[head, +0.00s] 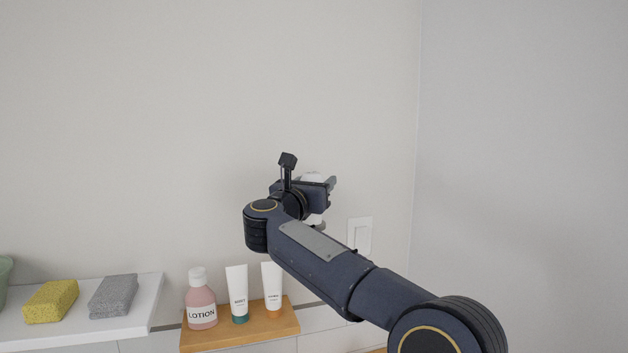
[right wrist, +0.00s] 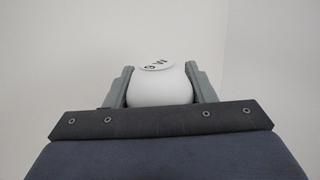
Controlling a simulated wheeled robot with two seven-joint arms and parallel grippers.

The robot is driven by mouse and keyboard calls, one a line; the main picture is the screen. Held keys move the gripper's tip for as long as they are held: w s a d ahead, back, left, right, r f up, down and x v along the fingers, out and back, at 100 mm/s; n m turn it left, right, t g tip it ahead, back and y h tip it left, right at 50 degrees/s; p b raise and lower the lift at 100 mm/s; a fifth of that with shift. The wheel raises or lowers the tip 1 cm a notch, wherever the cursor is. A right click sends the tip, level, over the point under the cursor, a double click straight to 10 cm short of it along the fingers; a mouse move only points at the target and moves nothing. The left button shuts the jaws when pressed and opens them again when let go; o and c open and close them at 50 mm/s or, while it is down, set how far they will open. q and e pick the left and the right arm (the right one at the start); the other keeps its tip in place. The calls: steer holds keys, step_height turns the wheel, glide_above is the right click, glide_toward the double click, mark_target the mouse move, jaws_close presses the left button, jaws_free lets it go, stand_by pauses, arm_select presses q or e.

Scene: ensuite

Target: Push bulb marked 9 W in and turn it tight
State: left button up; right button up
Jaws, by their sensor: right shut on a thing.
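The white bulb (right wrist: 160,88) sits between the two fingers of my right gripper (right wrist: 160,85) in the right wrist view. A round label (right wrist: 158,64) on it reads "9 W", turned about upside down. The right gripper is shut on the bulb, a finger against each side. In the head view the bulb (head: 313,178) shows as a small white patch behind my right gripper (head: 322,190), close to the back wall. A pale round part shows just below the gripper; the socket itself is mostly hidden. My left gripper is not in view.
A white wall switch (head: 360,234) is right of the gripper. Below, a wooden board (head: 240,334) holds a pink lotion bottle (head: 200,300) and two white tubes (head: 238,290). A white shelf (head: 135,318) at left bears a yellow sponge (head: 50,301) and a grey one (head: 113,296).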

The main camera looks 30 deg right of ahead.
steer(key=shift+g, duration=0.3)
steer(key=shift+m+g+h+p, duration=0.3)
steer(key=shift+m+g+h, duration=0.1)
steer(key=shift+m+h, duration=0.1)
steer(key=shift+s+d+m+g+h+p, duration=0.15)
steer(key=shift+m+g+h+p, duration=0.55)
steer(key=shift+g, duration=0.6)
steer(key=shift+s+m+g+h+p, duration=0.1)
steer(key=shift+m+g+h+p, duration=0.3)
steer(key=shift+m+g, duration=0.7)
steer(key=shift+f, duration=0.1)
steer(key=shift+b, duration=0.35)
